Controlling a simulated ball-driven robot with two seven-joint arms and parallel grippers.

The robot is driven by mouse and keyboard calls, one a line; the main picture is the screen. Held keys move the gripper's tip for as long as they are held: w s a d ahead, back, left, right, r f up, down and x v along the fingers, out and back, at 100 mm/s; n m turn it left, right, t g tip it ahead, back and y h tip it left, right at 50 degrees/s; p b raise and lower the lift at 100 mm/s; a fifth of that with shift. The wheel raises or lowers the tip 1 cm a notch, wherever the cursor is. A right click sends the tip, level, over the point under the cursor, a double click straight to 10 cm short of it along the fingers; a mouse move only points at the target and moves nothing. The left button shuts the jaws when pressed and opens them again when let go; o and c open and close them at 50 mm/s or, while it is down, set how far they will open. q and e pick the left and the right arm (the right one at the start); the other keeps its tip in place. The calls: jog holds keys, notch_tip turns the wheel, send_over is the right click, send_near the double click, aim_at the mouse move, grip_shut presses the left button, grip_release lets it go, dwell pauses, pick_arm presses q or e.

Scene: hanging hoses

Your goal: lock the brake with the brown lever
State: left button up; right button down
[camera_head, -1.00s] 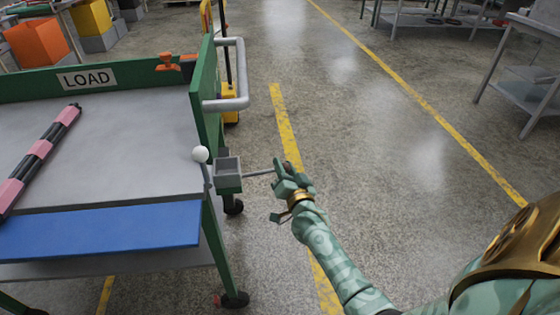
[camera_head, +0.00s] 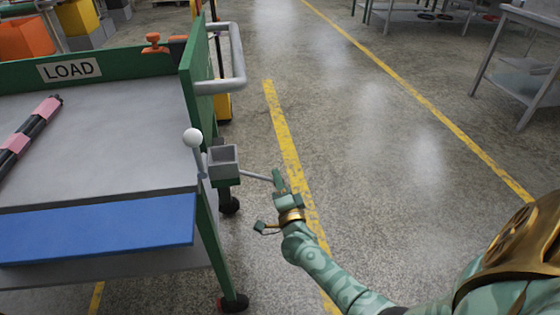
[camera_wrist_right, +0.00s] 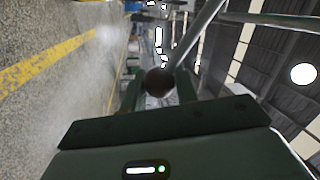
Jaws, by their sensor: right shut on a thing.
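The brake lever's grey rod (camera_head: 257,176) sticks out to the right from a grey box (camera_head: 223,160) on the cart's right end. In the head view it slopes slightly down toward my right gripper (camera_head: 278,182), which hides its end. In the right wrist view the lever's dark brown round knob (camera_wrist_right: 158,82) sits between the fingertips of my right gripper (camera_wrist_right: 160,88), which is shut on it. A second lever with a white ball knob (camera_head: 192,138) stands upright just left of the box. My left gripper is out of view.
The green cart (camera_head: 188,80) has a LOAD sign (camera_head: 69,69), a grey handle (camera_head: 238,70), a blue panel (camera_head: 95,229) and a pink-and-black hose (camera_head: 30,132) on top. The floor right of the cart is clear. A grey table (camera_head: 520,80) stands far right.

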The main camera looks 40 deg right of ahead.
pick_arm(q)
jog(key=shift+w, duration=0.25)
pick_arm(e)
jog(key=shift+a+f, duration=0.25)
jog(key=shift+f, duration=0.05)
jog(key=c, duration=1.1)
grip_release()
jog(key=shift+w+a, duration=0.1)
jog(key=shift+s, duration=0.2)
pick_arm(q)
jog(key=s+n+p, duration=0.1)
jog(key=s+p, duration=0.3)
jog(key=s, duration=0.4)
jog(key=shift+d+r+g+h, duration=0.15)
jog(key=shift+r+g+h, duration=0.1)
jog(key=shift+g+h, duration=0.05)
pick_arm(e)
jog(key=v, duration=1.6)
